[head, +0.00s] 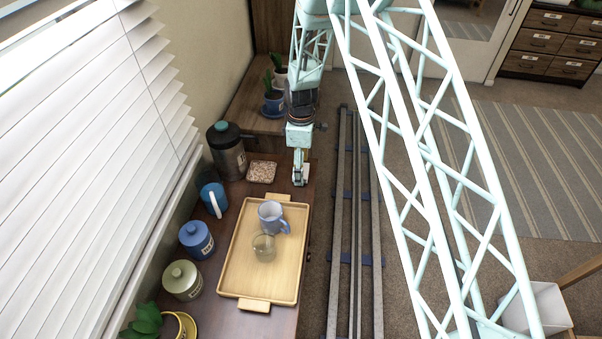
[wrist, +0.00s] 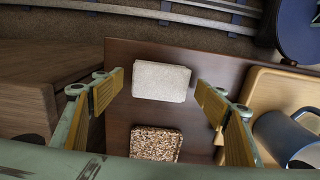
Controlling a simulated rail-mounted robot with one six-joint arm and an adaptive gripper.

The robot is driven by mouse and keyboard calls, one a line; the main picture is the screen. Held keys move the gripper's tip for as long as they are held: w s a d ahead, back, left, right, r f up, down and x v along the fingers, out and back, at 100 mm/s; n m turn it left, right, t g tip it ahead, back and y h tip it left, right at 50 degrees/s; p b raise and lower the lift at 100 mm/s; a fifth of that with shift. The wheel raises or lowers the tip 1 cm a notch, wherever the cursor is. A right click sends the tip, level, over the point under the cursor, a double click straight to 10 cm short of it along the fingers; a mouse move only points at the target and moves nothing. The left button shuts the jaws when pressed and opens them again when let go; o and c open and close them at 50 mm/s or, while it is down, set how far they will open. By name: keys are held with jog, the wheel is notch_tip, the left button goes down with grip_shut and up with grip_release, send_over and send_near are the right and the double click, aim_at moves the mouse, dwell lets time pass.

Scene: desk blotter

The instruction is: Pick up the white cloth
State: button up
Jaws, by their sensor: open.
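The white cloth (wrist: 161,82) lies flat as a small folded rectangle on the dark wooden desk in the wrist view. My gripper (wrist: 158,92) is open and empty, with one finger to the left of the cloth and the other to its right in that view. The fingers appear above the desk and apart from the cloth; the exact height is hard to tell. In the head view my gripper (head: 300,181) hangs over the desk's right edge, beyond the tray.
A brown speckled square (wrist: 156,144) lies close to the cloth; the head view shows it too (head: 261,172). A wooden tray (head: 236,281) holds a blue mug (head: 270,216) and a clear glass (head: 263,248). A dark canister (head: 226,152), blue jug (head: 213,199) and lidded jars stand left.

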jog(key=c, duration=0.9)
jog(key=shift+r, duration=0.15)
jog(key=shift+r+p, duration=0.4)
jog(key=shift+r, duration=1.35)
jog(key=s+d, duration=0.1)
jog(key=s, duration=0.4)
jog(key=s+d+r, duration=0.1)
jog(key=s, duration=0.4)
jog(key=s+d+p, duration=0.1)
jog(key=s+d, duration=0.1)
jog(key=s, duration=0.3)
jog(key=shift+s+r, duration=0.15)
jog(key=shift+s, duration=0.1)
